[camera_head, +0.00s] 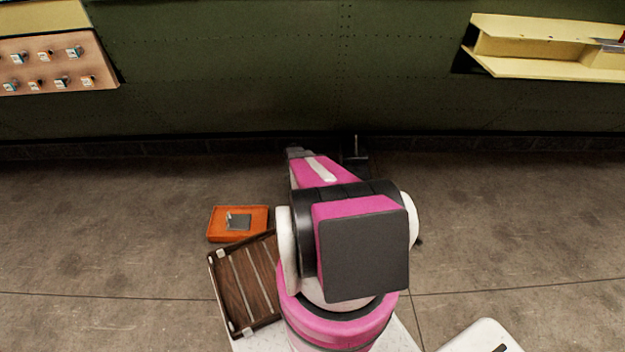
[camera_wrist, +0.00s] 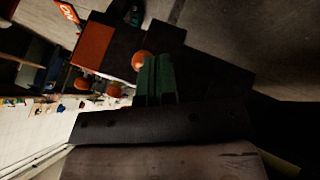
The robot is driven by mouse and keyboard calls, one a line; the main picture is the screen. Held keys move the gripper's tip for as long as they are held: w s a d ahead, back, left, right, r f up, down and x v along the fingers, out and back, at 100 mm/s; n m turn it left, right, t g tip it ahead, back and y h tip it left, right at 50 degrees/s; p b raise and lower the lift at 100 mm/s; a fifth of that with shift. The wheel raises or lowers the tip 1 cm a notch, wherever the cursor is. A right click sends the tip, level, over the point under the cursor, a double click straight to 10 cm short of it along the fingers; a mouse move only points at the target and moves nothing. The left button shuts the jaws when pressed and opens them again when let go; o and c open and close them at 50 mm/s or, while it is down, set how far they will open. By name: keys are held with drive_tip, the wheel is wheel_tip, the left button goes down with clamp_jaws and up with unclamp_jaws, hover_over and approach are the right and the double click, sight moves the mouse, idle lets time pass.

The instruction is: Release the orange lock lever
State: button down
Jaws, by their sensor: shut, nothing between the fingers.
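The orange lock lever cannot be made out for certain. In the wrist view, a small rounded orange part (camera_wrist: 141,61) shows just beside the tips of my gripper (camera_wrist: 156,58); whether they touch is unclear, and I cannot tell if it is the lever. My gripper shows as two green strips pressed together, with nothing between them. In the head view my pink and black arm reaches toward the base of the dark green fuselage wall (camera_head: 230,70) and hides most of what lies in front of it.
An orange tray (camera_head: 216,228) with a grey plate (camera_head: 238,221) lies left of my arm, beside a brown slatted wooden rack (camera_head: 248,285). A panel with several small fittings (camera_head: 50,68) is at upper left. A cream shelf (camera_head: 545,65) juts out at upper right.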

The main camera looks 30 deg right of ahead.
drive_tip(key=shift+s+a, duration=0.15)
drive_tip(key=shift+s, duration=0.1)
drive_tip(key=s+n+t+h, duration=0.2)
drive_tip(key=s+n+t, duration=0.4)
drive_tip(key=s+n, duration=0.4)
drive_tip(key=shift+s+n+t+h, duration=0.3)
drive_tip(key=shift+s+n+h, duration=0.1)
drive_tip(key=shift+n, duration=0.3)
idle(0.5)
drive_tip(key=shift+s, duration=0.1)
